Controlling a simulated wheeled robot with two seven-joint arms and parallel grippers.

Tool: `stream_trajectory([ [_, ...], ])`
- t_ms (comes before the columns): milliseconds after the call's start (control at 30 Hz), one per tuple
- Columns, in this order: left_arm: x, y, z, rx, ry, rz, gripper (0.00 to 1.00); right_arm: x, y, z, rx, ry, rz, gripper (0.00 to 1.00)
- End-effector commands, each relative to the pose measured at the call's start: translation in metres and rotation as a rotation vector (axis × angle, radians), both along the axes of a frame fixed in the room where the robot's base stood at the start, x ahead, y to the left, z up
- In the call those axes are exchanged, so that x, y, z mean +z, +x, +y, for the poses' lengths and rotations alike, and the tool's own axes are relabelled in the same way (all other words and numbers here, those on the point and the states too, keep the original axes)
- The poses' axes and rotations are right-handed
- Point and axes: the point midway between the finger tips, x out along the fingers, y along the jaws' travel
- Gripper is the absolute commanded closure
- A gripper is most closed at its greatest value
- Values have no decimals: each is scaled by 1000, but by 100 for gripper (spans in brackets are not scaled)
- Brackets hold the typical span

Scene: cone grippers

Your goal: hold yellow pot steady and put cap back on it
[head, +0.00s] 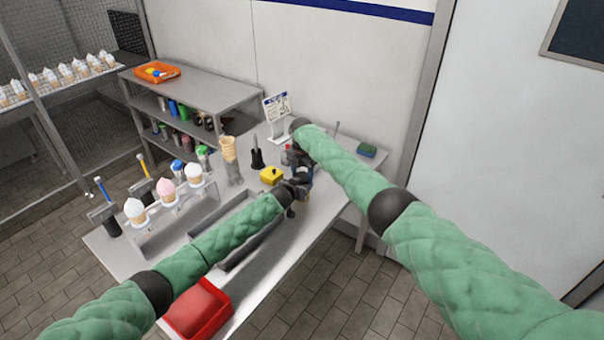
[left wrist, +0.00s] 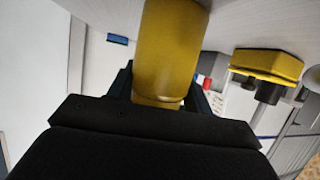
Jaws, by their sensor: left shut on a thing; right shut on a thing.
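The yellow pot (left wrist: 170,45) is a smooth yellow cylinder in the left wrist view, between the dark fingers of my left gripper (left wrist: 165,90). My left gripper (head: 302,184) is shut on it; in the head view the pot is mostly hidden behind the gripper and arm. My right gripper (head: 296,158) is close behind and above the left one, shut, at the same spot over the table. The cap in its jaws is hidden, so I cannot tell whether it touches the pot.
A yellow block with a black knob (head: 271,175) stands left of my grippers, also in the left wrist view (left wrist: 268,64). On the table (head: 310,218) are a black holder (head: 257,158), stacked cones (head: 230,150), a rack of ice creams (head: 166,190), a red bin (head: 197,309) and a green-blue sponge (head: 366,150).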

Motion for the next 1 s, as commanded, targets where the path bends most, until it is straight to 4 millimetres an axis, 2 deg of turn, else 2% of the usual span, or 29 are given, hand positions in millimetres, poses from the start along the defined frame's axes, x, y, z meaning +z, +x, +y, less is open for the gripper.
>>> stream_trajectory([
  [1000, 0, 0, -1, -1, -3, 0, 90, -14, -2, -1, -1, -3, 3, 65],
])
